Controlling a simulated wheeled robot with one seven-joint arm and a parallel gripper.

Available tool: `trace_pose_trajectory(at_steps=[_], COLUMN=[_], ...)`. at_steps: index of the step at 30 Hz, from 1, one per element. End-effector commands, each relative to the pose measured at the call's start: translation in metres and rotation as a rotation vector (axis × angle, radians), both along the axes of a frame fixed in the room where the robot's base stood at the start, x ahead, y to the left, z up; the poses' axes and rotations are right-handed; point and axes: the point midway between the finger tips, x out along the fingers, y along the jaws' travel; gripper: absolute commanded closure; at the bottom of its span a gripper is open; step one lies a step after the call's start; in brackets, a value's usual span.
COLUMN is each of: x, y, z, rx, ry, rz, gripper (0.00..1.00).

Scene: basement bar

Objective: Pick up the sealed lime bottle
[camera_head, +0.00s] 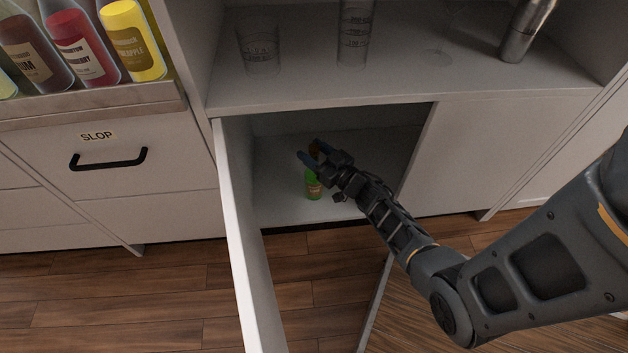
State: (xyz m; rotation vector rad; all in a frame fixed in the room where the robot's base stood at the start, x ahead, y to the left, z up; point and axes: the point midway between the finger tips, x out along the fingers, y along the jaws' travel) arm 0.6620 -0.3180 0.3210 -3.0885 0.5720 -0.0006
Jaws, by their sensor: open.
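A small green bottle (313,187) with a label stands upright on the floor of the open lower cabinet (275,195). It looks like the lime bottle; whether it is sealed is too small to tell. My gripper (308,157) reaches into the cabinet and is open, with its fingers just above and slightly left of the green bottle in the picture. An orange-brown thing (315,149) shows between or behind the fingers, mostly hidden by them. I cannot tell whether the gripper touches either thing.
An open cabinet door (243,240) stands left of the opening, and another door edge (375,305) shows at right. Clear glasses (259,50) and a metal shaker (525,30) stand on the shelf above. Colored bottles (130,42) fill a rack at upper left.

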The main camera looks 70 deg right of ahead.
Motion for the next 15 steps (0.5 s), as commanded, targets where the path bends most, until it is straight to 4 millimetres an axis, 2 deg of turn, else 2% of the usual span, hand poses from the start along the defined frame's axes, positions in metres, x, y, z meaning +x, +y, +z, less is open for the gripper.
trace_pose_trajectory(at_steps=[4, 15], x=[-0.0005, -0.0007], y=[0.0002, 0.0002], z=[0.0003, 0.0003], rx=[0.000, -0.001], ry=[0.000, 0.000], rz=[0.000, 0.000], gripper=[0.47, 0.82])
